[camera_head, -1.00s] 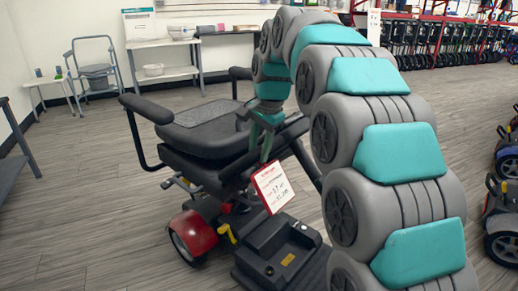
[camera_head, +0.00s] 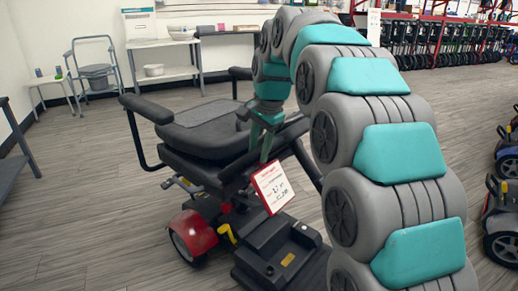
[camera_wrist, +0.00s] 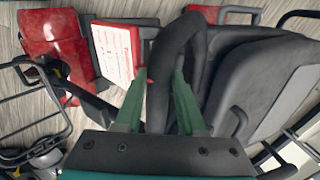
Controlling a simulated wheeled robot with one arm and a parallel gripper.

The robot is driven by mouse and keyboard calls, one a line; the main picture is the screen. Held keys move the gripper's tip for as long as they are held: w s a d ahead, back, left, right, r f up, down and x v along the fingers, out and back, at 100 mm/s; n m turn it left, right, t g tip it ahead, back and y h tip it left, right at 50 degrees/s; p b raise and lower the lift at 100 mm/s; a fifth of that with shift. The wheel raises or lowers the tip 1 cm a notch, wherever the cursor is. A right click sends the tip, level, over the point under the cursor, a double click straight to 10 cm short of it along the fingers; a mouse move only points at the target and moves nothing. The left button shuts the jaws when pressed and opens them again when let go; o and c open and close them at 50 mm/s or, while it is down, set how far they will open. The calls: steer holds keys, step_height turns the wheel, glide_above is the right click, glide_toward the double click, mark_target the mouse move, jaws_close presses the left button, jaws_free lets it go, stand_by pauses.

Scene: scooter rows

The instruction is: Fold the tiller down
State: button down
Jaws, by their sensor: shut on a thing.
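The scooter's black tiller (camera_head: 308,165) slopes beside the seat in the head view, partly hidden behind my arm. In the wrist view its black looped handle (camera_wrist: 178,50) passes between my green fingers. My gripper (camera_wrist: 163,78) is shut on this handle; in the head view my gripper (camera_head: 262,140) is at the front of the seat, above the price card. The tiller's lower end and its joint are hidden in the head view. The red-and-black scooter (camera_head: 192,234) stands upright on the floor.
A white price card (camera_head: 273,187) hangs just below my gripper. The padded black seat (camera_head: 205,140) with armrests is close on the left. Other scooters (camera_head: 503,215) stand at the right edge. Grey floor (camera_head: 80,215) is clear at left.

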steer(key=shift+s+d+r, duration=0.8)
steer(key=shift+d+r, duration=0.1)
steer(key=shift+r, duration=0.05)
steer(key=c, duration=0.5)
jaws_free()
steer(key=shift+v, duration=3.9)
